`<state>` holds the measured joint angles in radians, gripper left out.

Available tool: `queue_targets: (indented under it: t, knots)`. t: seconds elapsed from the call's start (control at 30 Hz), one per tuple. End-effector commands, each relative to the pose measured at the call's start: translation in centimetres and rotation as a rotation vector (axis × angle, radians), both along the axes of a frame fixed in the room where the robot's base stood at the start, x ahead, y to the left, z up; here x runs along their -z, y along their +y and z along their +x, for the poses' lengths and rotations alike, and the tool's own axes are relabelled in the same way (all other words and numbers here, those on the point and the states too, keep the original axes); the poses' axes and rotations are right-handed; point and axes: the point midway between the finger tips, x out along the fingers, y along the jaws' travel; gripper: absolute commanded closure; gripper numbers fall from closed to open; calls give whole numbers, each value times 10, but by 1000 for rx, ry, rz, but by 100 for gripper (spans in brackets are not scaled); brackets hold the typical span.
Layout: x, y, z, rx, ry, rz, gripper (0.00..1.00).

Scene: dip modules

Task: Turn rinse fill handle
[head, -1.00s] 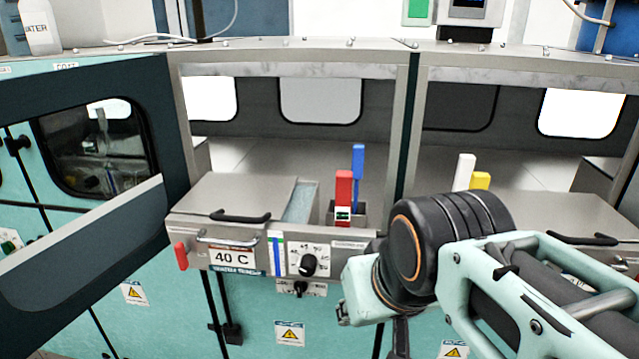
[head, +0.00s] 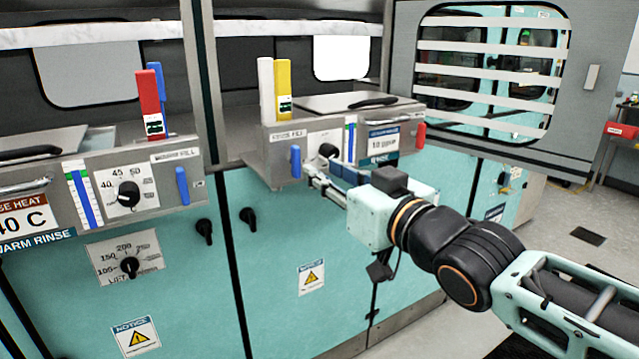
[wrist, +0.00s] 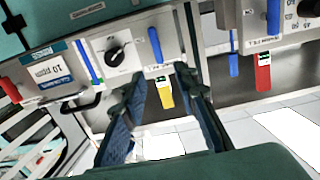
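The rinse fill handle is the blue lever (head: 296,162) on the front panel of the right-hand module, under a label that seems to read "RINSE FILL". It hangs straight down. My gripper (head: 316,180) is in front of that panel, just right of the lever and below the black knob (head: 328,151). In the wrist view, where the scene looks upside down, the blue lever (wrist: 155,45) lies ahead of and roughly between my fingertips (wrist: 160,80). The fingers are spread, with nothing held between them. I cannot tell whether a finger touches the lever.
White and yellow upright handles (head: 283,90) stand behind the panel. A red lever (head: 420,133) is at the module's right end. The left module has another blue lever (head: 182,186), a dial (head: 128,195) and red and blue uprights. Open floor (head: 560,270) lies to the right.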

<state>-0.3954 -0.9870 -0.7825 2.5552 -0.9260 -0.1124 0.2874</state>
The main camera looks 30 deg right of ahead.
Motion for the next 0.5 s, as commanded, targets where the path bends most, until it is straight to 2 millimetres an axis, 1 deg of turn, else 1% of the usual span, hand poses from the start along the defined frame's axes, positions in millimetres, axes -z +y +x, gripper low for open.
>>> queue_targets:
  t: [0.03, 0.23, 0.5]
  knots:
    - [4, 0, 0, -7, -14, 1, 72]
    - [1, 0, 4, -14, -24, 2, 72]
    - [1, 1, 22, -13, -19, 1, 72]
